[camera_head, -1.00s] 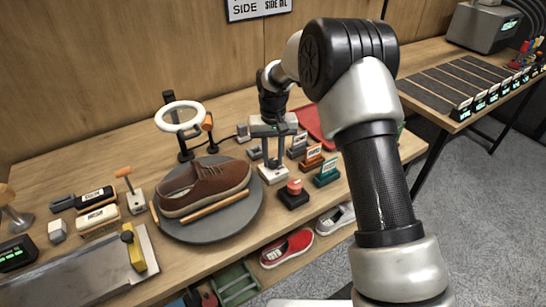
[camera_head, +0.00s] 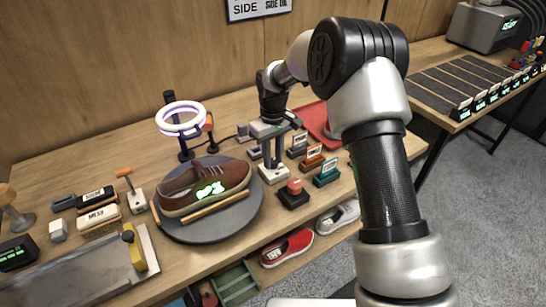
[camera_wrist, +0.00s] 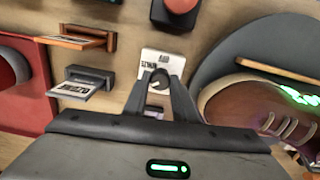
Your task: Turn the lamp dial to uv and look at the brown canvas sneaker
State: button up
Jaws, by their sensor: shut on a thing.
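The brown canvas sneaker (camera_head: 203,187) lies on the round grey turntable (camera_head: 195,232), with glowing green patches on its side. It also shows at the right in the wrist view (camera_wrist: 240,103). The ring lamp (camera_head: 181,108) behind it glows violet. My gripper (camera_head: 272,165) is to the right of the sneaker, pointing down at the white lamp dial base (camera_head: 274,175). In the wrist view, my fingers (camera_wrist: 161,85) are shut on the dark dial knob (camera_wrist: 157,83) of the white base (camera_wrist: 163,62). The small lettering on the base is hard to read.
A red button on a black block (camera_head: 293,194) stands close in front of the dial. Several small card holders (camera_head: 312,158) and a red tray (camera_head: 318,125) lie to the right. Brushes (camera_head: 97,216) and a metal tray (camera_head: 85,275) are at the left.

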aim_at(273, 160)
jog(key=o, duration=1)
jog(key=shift+o, duration=0.2)
notch_tip(273, 160, up, 18)
jog(key=p, duration=0.1)
jog(key=shift+f, duration=0.25)
jog(key=shift+r, duration=0.1)
